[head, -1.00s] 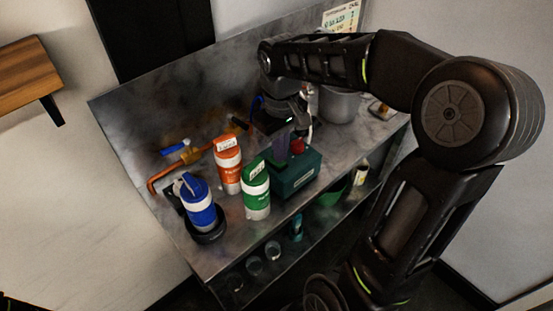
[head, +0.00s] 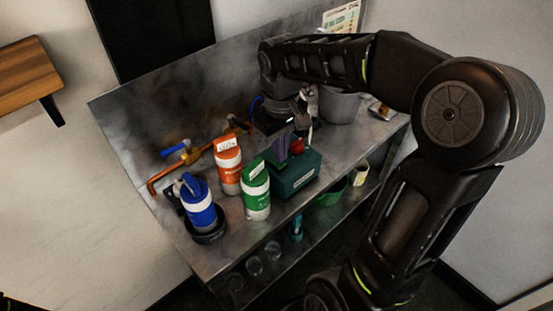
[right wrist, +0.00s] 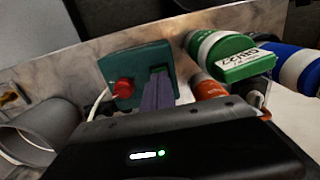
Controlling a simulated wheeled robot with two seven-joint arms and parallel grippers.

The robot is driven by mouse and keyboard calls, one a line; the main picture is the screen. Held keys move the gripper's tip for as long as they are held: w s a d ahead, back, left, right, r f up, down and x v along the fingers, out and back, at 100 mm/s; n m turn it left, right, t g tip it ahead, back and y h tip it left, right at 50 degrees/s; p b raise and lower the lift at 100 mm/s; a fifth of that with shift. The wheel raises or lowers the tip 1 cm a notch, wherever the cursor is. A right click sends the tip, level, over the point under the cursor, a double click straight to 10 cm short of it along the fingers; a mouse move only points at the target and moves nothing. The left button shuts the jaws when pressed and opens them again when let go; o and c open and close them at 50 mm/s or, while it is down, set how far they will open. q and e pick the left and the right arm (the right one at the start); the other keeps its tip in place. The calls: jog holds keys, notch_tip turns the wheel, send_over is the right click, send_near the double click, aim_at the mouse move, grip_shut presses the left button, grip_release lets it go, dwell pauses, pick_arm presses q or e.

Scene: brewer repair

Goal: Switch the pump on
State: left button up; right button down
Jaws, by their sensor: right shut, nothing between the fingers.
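The pump appears to be a teal box (head: 292,178) on the metal counter, with a red knob (head: 297,146) on top. In the right wrist view the teal box (right wrist: 150,58) and its red knob (right wrist: 123,87) show clearly, with a white cable beside the knob. My right gripper (head: 279,157) is over the box, its purple fingers shut and empty. In the right wrist view the fingers (right wrist: 157,78) lie just right of the knob, apart from it in the picture. I cannot tell if the fingertips touch the box. My left gripper is not in view.
Orange (head: 228,165), green (head: 256,190) and blue (head: 199,203) canisters stand left of the box. A copper pipe (head: 160,180) with a blue-handled valve is behind them. A grey pot (head: 340,105) stands at the back right. A lower shelf holds cups and a green bowl (head: 331,193).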

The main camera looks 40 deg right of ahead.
jog(key=shift+f+b, duration=0.65)
jog(key=shift+f, duration=0.25)
dwell(0.9)
jog(key=shift+r, duration=0.1)
jog(key=shift+r+p, duration=2.85)
jog(key=shift+r, duration=0.65)
